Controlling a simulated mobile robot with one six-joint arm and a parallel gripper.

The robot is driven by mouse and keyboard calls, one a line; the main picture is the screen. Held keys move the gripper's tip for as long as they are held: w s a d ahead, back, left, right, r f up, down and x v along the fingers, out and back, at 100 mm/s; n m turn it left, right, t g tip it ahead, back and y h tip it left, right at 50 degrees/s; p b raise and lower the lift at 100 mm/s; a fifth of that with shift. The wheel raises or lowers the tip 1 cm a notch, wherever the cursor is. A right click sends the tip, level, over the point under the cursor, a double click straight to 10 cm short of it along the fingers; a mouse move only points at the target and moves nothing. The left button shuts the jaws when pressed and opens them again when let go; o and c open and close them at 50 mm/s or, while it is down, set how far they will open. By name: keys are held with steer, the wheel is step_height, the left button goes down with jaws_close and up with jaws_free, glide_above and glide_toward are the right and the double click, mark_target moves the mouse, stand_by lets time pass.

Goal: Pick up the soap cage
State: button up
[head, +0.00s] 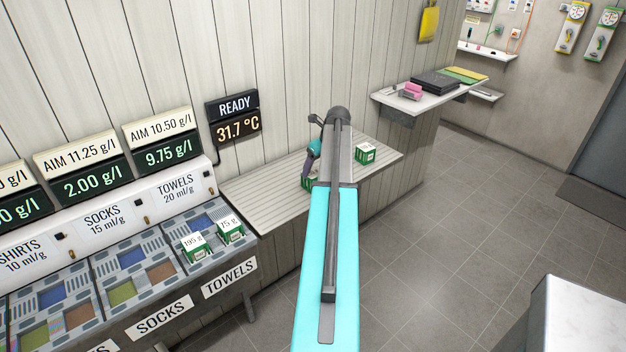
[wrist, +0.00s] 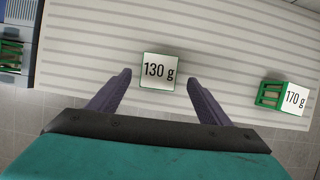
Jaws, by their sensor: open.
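Several small green soap cages with white weight labels are in view. In the wrist view, the cage marked 130 g (wrist: 158,72) sits on the slatted bench, between or just beyond the tips of my gripper (wrist: 161,76). My gripper is open, one finger on each side of that cage; contact cannot be told. In the head view my gripper (head: 312,152) is over the bench, and a cage (head: 307,183) there is mostly hidden by my arm. The cage marked 170 g (wrist: 290,96) stands to the right; it also shows in the head view (head: 365,153).
Cages marked 195 g (head: 194,245) and 15 g (head: 230,230) stand in the TOWELS tray at left. A display (head: 235,119) reads READY 31.7 °C. A shelf (head: 455,92) with a dark box is beyond the bench (head: 265,195).

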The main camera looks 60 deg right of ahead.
mark_target(313, 173)
steer(key=shift+w+f, duration=0.1)
steer(key=shift+f, duration=0.25)
steer(key=shift+w, duration=0.1)
steer(key=shift+p+x, duration=1.05)
steer(key=shift+x, duration=0.25)
steer(key=shift+p+x, duration=0.35)
steer(key=shift+x, duration=0.9)
steer(key=shift+w, duration=0.1)
steer(key=c, duration=1.3)
steer(key=shift+r, duration=0.15)
